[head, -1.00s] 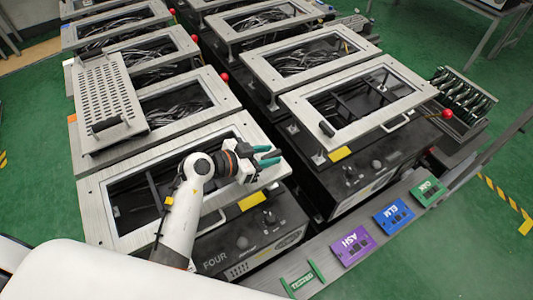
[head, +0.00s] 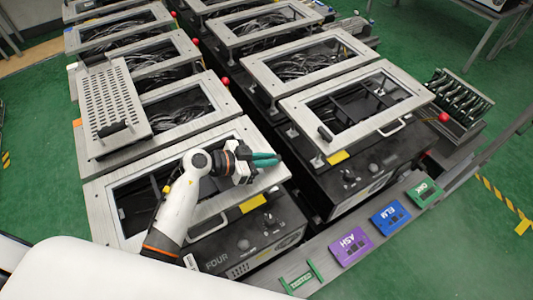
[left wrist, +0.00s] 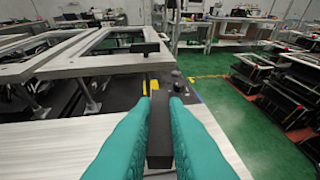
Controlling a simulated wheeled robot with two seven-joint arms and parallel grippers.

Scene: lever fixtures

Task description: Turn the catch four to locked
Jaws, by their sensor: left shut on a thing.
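The unit marked FOUR (head: 216,262) is at the lower middle of the head view, with a grey metal frame (head: 100,210) on top. My left gripper (head: 264,159) is over the frame's far right corner. Its teal fingers are shut on the catch, a dark bar (left wrist: 160,135) between them in the left wrist view. The bar's long side runs lengthwise between the fingers. In the head view the fingers hide the catch. I cannot read any locked mark. My right gripper is in neither view.
The neighbouring frame (head: 290,103) to the right has its own black catch (head: 325,133). A perforated plate (head: 112,100) lies at the left. ASH (head: 351,246), ELM (head: 390,216) and OAK (head: 424,193) plates sit along the front rail. A red ball (head: 443,117) stands at right.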

